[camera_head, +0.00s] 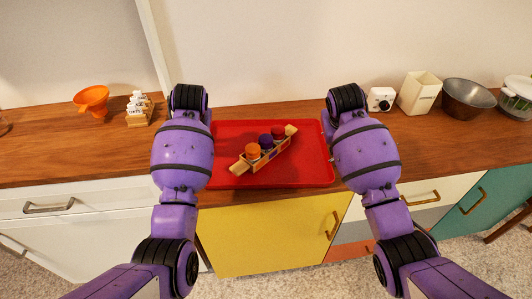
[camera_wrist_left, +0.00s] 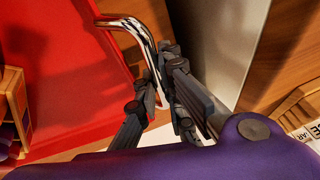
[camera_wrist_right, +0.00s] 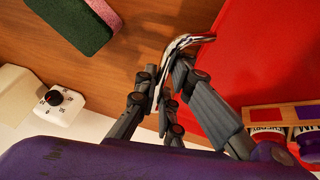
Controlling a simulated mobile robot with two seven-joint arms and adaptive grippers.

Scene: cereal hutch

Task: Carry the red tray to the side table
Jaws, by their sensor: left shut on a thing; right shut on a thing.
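The red tray (camera_head: 308,172) is in the middle of the wooden counter in the head view. I cannot tell whether it rests on the counter or hangs just above. A wooden carrier (camera_head: 240,167) with orange, purple and red-topped jars sits on it at a slant. My left gripper (camera_wrist_left: 160,98) is shut on the tray's left chrome handle (camera_wrist_left: 128,27). My right gripper (camera_wrist_right: 163,92) is shut on the right chrome handle (camera_wrist_right: 184,42). In the head view my arms hide both handles and fingers.
An orange funnel (camera_head: 92,100) and a wooden rack of small white items (camera_head: 139,108) stand left. A white timer (camera_head: 381,99), a cream container (camera_head: 419,93) and a dark bowl (camera_head: 468,97) stand right. A green-and-pink block (camera_wrist_right: 75,22) lies near the right handle.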

